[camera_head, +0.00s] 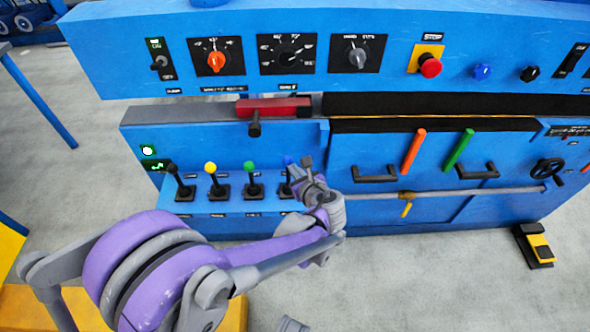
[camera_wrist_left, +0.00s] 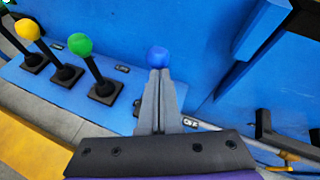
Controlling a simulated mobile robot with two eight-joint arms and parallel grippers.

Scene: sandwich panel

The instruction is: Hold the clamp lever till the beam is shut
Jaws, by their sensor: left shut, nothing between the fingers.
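A row of levers stands on the blue machine's low shelf: a black-knobbed lever (camera_head: 175,180), a yellow-knobbed lever (camera_head: 214,180), a green-knobbed lever (camera_head: 252,180) and a blue-knobbed lever (camera_head: 288,162). I cannot read which label names the clamp. My left gripper (camera_head: 304,168) is at the blue-knobbed lever and partly hides it. In the left wrist view its fingers (camera_wrist_left: 158,82) are shut, with the blue knob (camera_wrist_left: 157,57) just at their tips; touching or apart I cannot tell. The long upper blue beam (camera_head: 130,50) lies above a narrow slot. My right gripper is out of view.
A red block (camera_head: 273,107) sits in the slot. A red stop button (camera_head: 430,66) and dials are on the upper panel. Orange (camera_head: 413,152) and green (camera_head: 458,150) handles and black pull handles are right of my gripper. A yellow pedal (camera_head: 538,246) is on the floor.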

